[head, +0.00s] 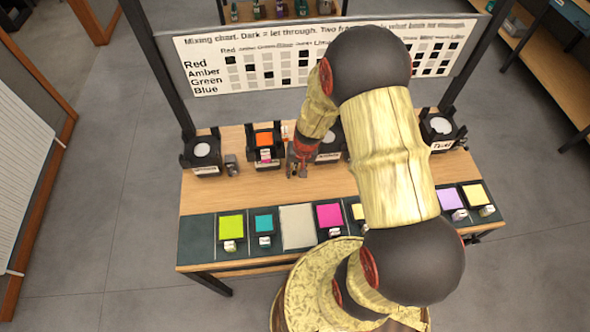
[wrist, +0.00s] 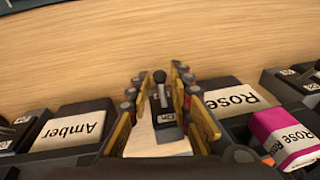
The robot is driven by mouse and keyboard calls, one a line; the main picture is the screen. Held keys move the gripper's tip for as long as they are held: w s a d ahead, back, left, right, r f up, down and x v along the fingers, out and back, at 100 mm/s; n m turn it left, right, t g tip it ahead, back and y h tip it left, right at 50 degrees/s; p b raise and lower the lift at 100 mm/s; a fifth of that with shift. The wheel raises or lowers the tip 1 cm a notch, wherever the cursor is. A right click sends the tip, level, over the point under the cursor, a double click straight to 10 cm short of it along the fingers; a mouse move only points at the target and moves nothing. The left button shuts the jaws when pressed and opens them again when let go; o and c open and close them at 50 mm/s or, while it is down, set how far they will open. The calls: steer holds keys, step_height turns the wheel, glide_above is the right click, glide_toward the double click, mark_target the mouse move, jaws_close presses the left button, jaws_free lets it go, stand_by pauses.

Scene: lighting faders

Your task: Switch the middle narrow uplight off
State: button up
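In the head view several black uplights stand along the back of the wooden table. One (head: 203,150) at the left has a pale round lens, one (head: 265,138) holds an orange filter, and one (head: 328,153) is partly hidden by my arm. My gripper (head: 297,165) is low between the orange one and the partly hidden one. In the wrist view my open gripper (wrist: 162,100) straddles a black ball-topped switch lever (wrist: 160,77) on a small labelled base. The fingers stand on both sides with gaps; contact is not clear. I cannot tell which uplight the lever belongs to, or whether it is lit.
Another switch (head: 232,165) stands beside the left uplight. Coloured gels lie along the front strip, including green (head: 231,226), teal (head: 263,223) and magenta (head: 329,216). A mixing chart (head: 265,68) stands behind. The wood between the rows is clear at left.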

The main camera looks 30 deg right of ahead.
step_height(320, 180, up, 12)
steer(key=s, duration=0.2)
steer(key=shift+d, duration=0.4)
steer(key=shift+s+f, duration=0.1)
stand_by(0.4)
